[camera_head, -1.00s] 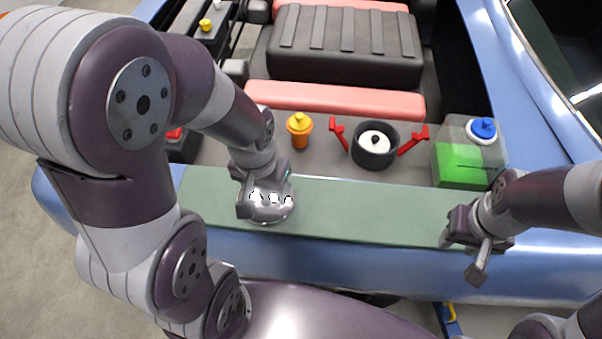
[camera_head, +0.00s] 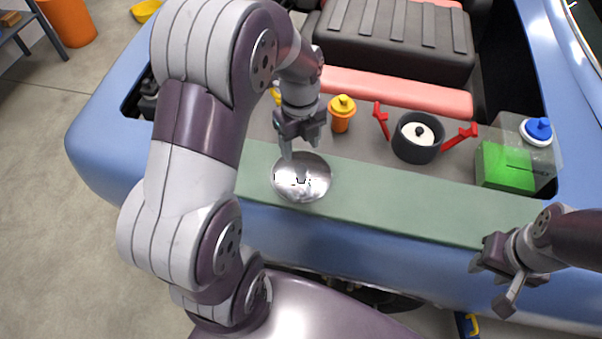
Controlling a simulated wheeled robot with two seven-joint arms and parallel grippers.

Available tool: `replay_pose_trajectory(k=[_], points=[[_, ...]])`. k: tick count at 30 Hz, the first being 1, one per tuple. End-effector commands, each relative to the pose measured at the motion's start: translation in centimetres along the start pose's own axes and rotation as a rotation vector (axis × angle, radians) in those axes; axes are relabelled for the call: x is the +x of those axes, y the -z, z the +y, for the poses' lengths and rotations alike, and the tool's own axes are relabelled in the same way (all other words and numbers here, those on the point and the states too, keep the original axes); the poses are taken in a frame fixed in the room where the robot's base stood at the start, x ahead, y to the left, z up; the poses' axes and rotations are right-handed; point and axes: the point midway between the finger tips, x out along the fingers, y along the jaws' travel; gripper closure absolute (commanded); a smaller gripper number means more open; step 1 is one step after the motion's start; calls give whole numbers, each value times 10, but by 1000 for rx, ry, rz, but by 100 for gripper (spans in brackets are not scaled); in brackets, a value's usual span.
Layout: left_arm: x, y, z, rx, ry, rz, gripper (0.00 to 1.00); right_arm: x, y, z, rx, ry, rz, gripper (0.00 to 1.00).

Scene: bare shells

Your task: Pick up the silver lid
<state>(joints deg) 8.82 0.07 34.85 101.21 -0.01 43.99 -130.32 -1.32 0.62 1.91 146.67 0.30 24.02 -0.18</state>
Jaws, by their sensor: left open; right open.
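The silver lid (camera_head: 301,184), a shiny round shallow piece, lies on the green strip (camera_head: 400,200) left of the middle in the head view. My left gripper (camera_head: 301,150) is open and empty, pointing down at the lid's far edge. One finger overlaps the rim in the picture; I cannot tell whether it touches. My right gripper (camera_head: 489,286) is open and empty at the lower right, over the near blue edge, well away from the lid.
Behind the strip stand an orange bottle (camera_head: 341,121), a dark pot (camera_head: 416,153) with red handles and white top, and a clear box (camera_head: 541,170) with a green block and blue-topped item. The strip right of the lid is clear.

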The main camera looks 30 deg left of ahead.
Motion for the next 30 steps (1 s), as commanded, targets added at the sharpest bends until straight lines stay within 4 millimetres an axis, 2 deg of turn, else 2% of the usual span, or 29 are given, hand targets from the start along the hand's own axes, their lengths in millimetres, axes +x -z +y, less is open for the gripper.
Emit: replay_pose_trajectory(k=[7,12,15,20,21,26,27,30], points=[[33,2,0,-1,-2,2,40,-7,1,0,0,0,0,57],[65,5,1,-2,-2,1,40,-11,1,0,0,0,0,57],[72,4,0,-2,1,-1,40,-11,1,0,0,0,0,57],[73,4,0,-3,2,-2,40,-11,1,0,0,0,0,57],[73,4,0,-3,2,-2,44,-11,1,0,0,0,0,57],[73,4,0,-3,2,-2,96,-11,1,0,0,0,0,57],[73,4,0,-3,2,-1,100,-11,1,0,0,0,0,57],[73,4,0,-3,2,-2,100,-11,1,0,0,0,0,57]])
